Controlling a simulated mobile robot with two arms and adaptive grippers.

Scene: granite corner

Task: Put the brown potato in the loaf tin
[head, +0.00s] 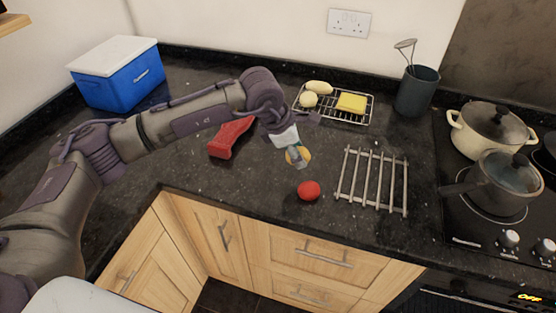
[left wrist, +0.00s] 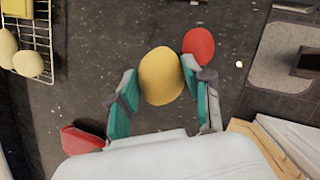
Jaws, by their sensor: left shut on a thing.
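My left gripper (head: 297,156) is shut on a yellowish-brown potato (left wrist: 161,76), over the counter in front of the wire rack. In the left wrist view the left gripper (left wrist: 160,90) has one finger on each side of the potato. In the head view the potato (head: 303,154) is partly hidden by the fingers. I cannot tell how far it is above the counter. A long red thing (head: 231,138), which may be the loaf tin, lies left of the gripper, below my forearm. Its end also shows in the left wrist view (left wrist: 80,140). My right gripper is not in view.
A round red item (head: 308,190) sits close in front of the gripper. A bar trivet (head: 372,180) is to the right. Behind are a wire rack (head: 335,117) with pale oval items and a yellow block, and a utensil pot (head: 417,92). A blue cooler (head: 122,80) stands back left; pans (head: 500,185) stand on the hob.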

